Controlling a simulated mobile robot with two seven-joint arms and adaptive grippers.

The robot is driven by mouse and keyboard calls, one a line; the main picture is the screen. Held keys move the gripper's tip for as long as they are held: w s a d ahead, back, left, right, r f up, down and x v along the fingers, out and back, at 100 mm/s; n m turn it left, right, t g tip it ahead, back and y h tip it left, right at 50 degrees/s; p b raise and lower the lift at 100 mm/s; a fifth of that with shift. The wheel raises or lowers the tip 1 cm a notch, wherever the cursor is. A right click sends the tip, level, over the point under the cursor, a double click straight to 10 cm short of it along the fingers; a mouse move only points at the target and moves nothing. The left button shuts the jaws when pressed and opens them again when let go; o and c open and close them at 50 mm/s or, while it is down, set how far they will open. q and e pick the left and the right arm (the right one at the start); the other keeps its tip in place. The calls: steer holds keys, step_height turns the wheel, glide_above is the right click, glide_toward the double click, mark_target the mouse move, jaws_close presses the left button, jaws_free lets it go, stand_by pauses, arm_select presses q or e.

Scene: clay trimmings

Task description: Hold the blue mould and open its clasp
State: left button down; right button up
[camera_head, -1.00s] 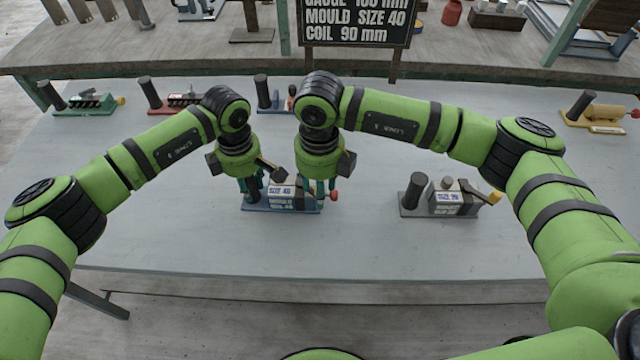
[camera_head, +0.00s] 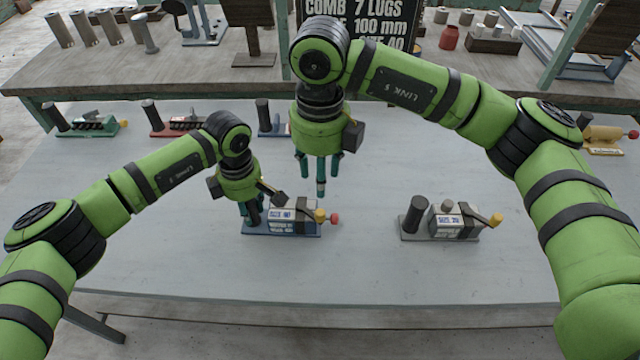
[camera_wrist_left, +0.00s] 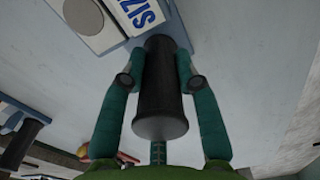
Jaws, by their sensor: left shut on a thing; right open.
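The blue mould (camera_head: 282,228) stands on the table with its blue base flat. It carries a pale block with a size label, and a yellow knob (camera_head: 320,215) and a red knob (camera_head: 335,218) at its right end. My left gripper (camera_head: 250,218) is shut on the mould's black post at the left end. In the left wrist view its green fingers lie on both sides of the black post (camera_wrist_left: 160,92). My right gripper (camera_head: 320,180) is open and empty, pointing down above the right end, apart from the mould. I cannot tell whether the clasp is open.
A grey mould (camera_head: 440,220) with a yellow knob stands to the right. Green (camera_head: 85,126), red (camera_head: 180,124) and tan (camera_head: 603,140) moulds stand along the back of the table. A dark sign (camera_head: 360,22) stands behind. The front of the table is clear.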

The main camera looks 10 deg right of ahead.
stand_by(0.4)
arm_select(q)
steer(key=c, duration=0.8)
jaws_free()
steer(key=shift+c, duration=0.2)
